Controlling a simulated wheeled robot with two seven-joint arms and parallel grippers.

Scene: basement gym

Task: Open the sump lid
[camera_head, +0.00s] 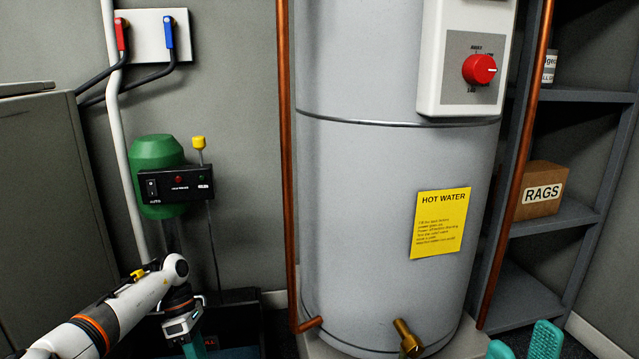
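The green sump pump (158,160) with its black control box (177,190) stands against the wall at the left. Below it is a dark, low, box-like part (234,318) at floor level; I cannot tell for sure whether it is the sump lid or the pit's edge. My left gripper (194,345) is in front of it, pointing down, with its fingers partly cut off; its opening is unclear. My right gripper (524,347) shows only two teal fingertips at the bottom right edge, apart with nothing visible between them.
The grey water heater (370,220) with a brass drain tap (407,338) fills the middle. Copper pipes (286,150) run beside it. A grey cabinet (50,210) stands at the left. A shelf (545,278) with a rags box (541,190) is at the right.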

